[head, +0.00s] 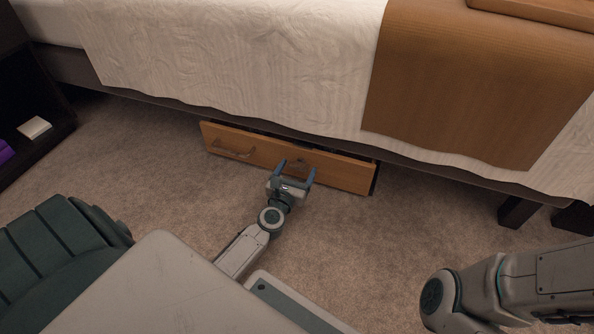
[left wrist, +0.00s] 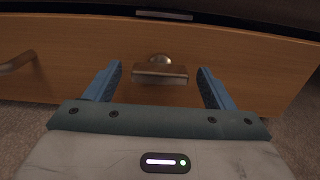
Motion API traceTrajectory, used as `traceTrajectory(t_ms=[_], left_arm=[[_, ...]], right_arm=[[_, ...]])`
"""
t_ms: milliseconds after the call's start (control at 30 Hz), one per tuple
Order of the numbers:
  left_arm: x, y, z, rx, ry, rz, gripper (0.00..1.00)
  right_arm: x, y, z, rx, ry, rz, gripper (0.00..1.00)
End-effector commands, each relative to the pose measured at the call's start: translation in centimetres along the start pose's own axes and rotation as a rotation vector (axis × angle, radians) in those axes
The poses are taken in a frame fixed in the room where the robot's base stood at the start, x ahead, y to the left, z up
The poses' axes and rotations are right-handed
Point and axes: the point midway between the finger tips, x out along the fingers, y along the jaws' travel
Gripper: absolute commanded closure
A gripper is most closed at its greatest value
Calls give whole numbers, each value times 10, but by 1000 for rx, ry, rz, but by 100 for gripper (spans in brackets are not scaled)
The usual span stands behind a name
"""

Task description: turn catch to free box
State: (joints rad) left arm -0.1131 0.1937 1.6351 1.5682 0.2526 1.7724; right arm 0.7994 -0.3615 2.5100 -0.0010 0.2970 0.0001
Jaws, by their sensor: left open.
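The wooden box (head: 340,172) sits under the bed's edge, its front panel facing me. In the left wrist view its front (left wrist: 225,60) fills the picture. A metal catch (left wrist: 160,70) is on the front, a flat bar lying level below a round knob. My left gripper (head: 297,168) is open in front of the catch, its blue fingers (left wrist: 158,82) to either side of it, apart from it. A handle (head: 234,151) is on the left part of the front. My right arm is at the lower right; its gripper is out of view.
The bed (head: 240,60) with a white cover and brown runner (head: 470,80) hangs over the box. A dark bed leg (head: 516,211) stands at the right. A dark shelf with a white item (head: 34,128) is at the left. The carpet (head: 370,245) in front is free.

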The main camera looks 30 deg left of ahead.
Motion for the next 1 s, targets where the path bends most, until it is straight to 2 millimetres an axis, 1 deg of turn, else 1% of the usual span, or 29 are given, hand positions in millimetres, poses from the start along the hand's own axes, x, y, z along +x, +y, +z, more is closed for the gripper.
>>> traceTrajectory(t_ms=[100,300,333,467,500,533,567,833,1000], left_arm=[[4,0,0,0,0,0,24],[4,0,0,0,0,0,24],[4,0,0,0,0,0,26],[4,0,0,0,0,0,51],[3,0,0,0,0,0,59],[3,0,0,0,0,0,65],[3,0,0,0,0,0,68],[3,0,1,24,0,1,68],[3,0,1,94,1,1,68]], right_arm=[[0,0,0,0,0,0,64],[0,0,0,0,0,1,64],[0,0,0,0,0,1,64],[0,0,0,0,0,1,64],[0,0,0,0,0,1,64],[0,0,0,0,0,1,64],[0,0,0,0,0,1,64],[1,0,1,0,0,1,64],[5,-1,3,0,0,1,64]])
